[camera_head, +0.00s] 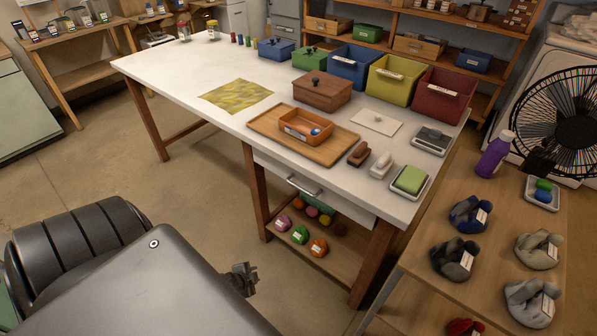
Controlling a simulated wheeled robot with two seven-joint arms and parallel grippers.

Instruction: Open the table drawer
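The white-topped work table (190,80) stands on brown wooden legs. Its drawer (335,204) is under the near right part of the top, with a pale front and a light bar handle (304,187). The drawer looks shut, and its inside is not visible. A dark gripper (245,280), which I take as my left one, shows partly past the grey body part at the bottom. It is below and left of the handle, well apart from it. Its fingers are too small and hidden to judge. My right gripper is not in view.
Several coloured balls lie on the shelf (345,257) below the drawer. A wooden side table (490,262) with gloves stands close at right. A wooden tray (262,125) and coloured bins stand on the work table. Floor left of the drawer is clear.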

